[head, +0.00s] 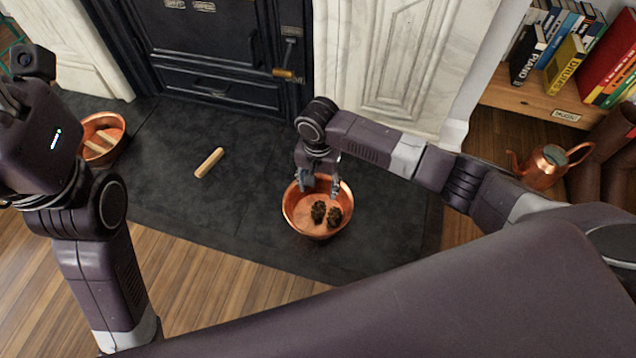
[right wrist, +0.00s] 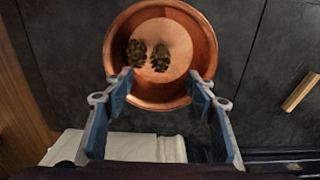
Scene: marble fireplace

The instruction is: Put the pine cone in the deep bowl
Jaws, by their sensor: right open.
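Two brown pine cones (head: 318,212) lie side by side inside a round copper bowl (head: 310,235) on the dark hearth. The right wrist view also shows the pine cones (right wrist: 160,58) on the floor of this bowl (right wrist: 205,45). My right gripper (head: 320,184) is over the far side of this bowl, fingers pointing down. In the right wrist view its blue-padded fingers (right wrist: 160,84) are apart with nothing between them, overlapping the bowl's rim. My left arm stands at the left; its fingers do not show.
Another copper bowl (head: 118,122) with wooden sticks stands at the left. One loose stick (head: 208,162) lies on the hearth between the bowls. A copper watering can (head: 545,172) and a bookshelf (head: 545,100) are at the right. The black stove front (head: 215,50) stands behind.

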